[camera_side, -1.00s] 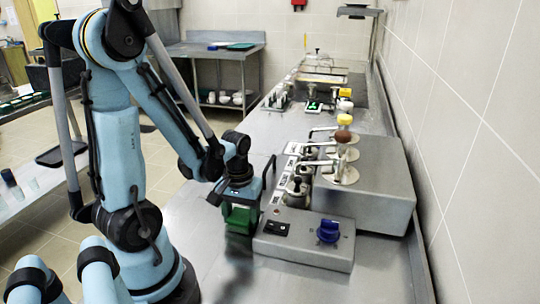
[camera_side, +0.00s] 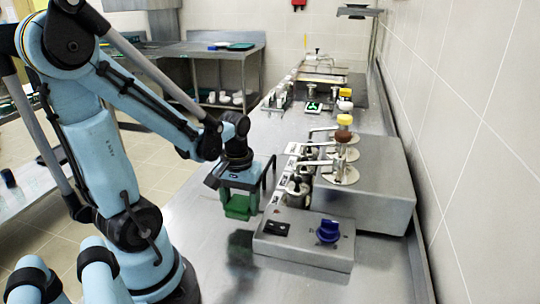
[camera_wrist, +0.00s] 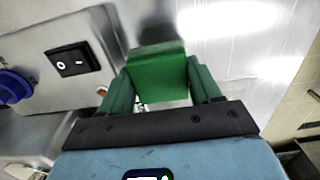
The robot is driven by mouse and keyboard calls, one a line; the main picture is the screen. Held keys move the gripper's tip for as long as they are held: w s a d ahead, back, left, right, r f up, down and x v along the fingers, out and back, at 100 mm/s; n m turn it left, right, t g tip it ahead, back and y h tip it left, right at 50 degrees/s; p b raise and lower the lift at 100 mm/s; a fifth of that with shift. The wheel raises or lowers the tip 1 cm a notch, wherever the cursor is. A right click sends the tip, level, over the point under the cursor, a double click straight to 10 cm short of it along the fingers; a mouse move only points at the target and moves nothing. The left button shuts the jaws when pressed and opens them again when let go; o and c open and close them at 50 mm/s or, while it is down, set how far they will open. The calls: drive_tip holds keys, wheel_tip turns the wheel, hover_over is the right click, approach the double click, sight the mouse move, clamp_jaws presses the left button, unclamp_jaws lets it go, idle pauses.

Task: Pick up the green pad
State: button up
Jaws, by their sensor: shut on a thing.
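The green pad (camera_side: 238,207) is a small green block held at the end of my gripper (camera_side: 239,201), above the steel counter. In the wrist view the green pad (camera_wrist: 158,76) sits between the two dark green fingers of my gripper (camera_wrist: 160,88), which are shut on it. A dark greenish reflection of it shows on the counter below, apart from the pad. The pad's far faces are hidden.
A grey control box (camera_side: 303,246) with a blue knob (camera_side: 328,231) and a black switch (camera_side: 277,228) stands just right of the pad. Behind it is a larger steel unit (camera_side: 372,190) with valves. The counter (camera_side: 205,235) below and in front is bare.

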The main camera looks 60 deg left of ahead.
drive_tip(key=s+d+r, duration=0.1)
drive_tip(key=d+r, duration=0.6)
drive_tip(key=d, duration=0.4)
drive_tip(key=shift+d, duration=0.3)
